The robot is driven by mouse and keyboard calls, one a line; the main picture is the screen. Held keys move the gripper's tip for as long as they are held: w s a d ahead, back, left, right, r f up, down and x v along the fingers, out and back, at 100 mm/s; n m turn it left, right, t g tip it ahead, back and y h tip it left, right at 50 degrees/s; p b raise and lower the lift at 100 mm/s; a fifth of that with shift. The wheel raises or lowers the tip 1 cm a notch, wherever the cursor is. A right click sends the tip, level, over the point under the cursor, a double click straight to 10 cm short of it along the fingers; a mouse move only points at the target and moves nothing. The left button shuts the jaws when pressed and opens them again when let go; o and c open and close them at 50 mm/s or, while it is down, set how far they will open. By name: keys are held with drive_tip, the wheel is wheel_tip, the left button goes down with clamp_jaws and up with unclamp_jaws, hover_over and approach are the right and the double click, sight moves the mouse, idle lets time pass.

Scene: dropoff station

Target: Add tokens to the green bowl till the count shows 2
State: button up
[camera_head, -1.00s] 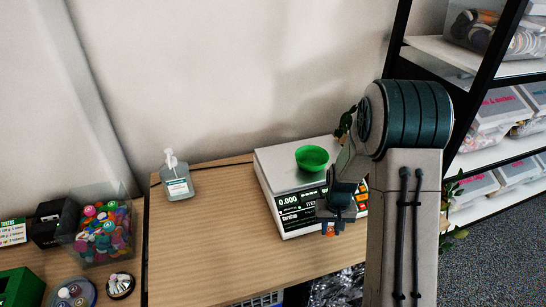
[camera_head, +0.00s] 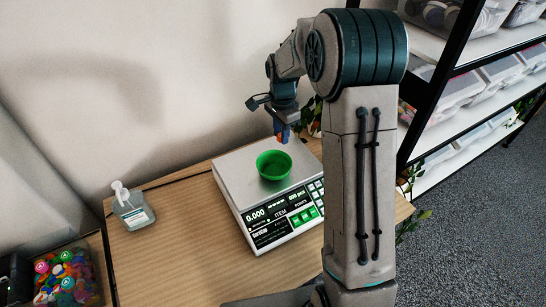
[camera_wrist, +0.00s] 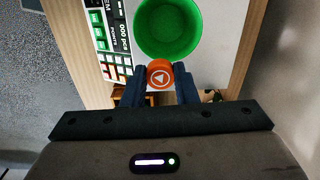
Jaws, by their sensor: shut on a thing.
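The green bowl (camera_head: 273,165) stands upright on the pan of the counting scale (camera_head: 228,178). Its inside looks empty. The scale's display (camera_head: 268,213) reads 0.000 and what looks like 000 pcs. My gripper (camera_head: 284,134) is above the pan, just beyond the bowl's back rim in the head view. In the wrist view my gripper (camera_wrist: 159,77) is shut on an orange token (camera_wrist: 159,72) with a white triangle. The token shows close beside the rim of the green bowl (camera_wrist: 167,28) in that view, apparently higher than it.
A sanitizer bottle (camera_head: 132,208) stands left on the wooden table (camera_head: 165,255). A clear bin of colourful tokens (camera_head: 66,275) is at the lower left. A shelf with bins (camera_head: 450,125) stands at the right, with a plant beside the scale.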

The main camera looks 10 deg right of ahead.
drive_tip(key=shift+w+r, duration=0.15)
drive_tip(key=f+b, duration=0.2)
drive_tip(key=f, duration=0.1)
drive_tip(key=f+b, duration=0.2)
drive_tip(key=shift+a+f, duration=0.2)
drive_tip(key=shift+f, duration=0.2)
drive_tip(key=o, duration=1)
wheel_tip(320, 180, up, 14)
drive_tip(key=shift+f+b, duration=0.2)
drive_tip(key=shift+b, duration=0.4)
drive_tip(key=shift+r, duration=0.1)
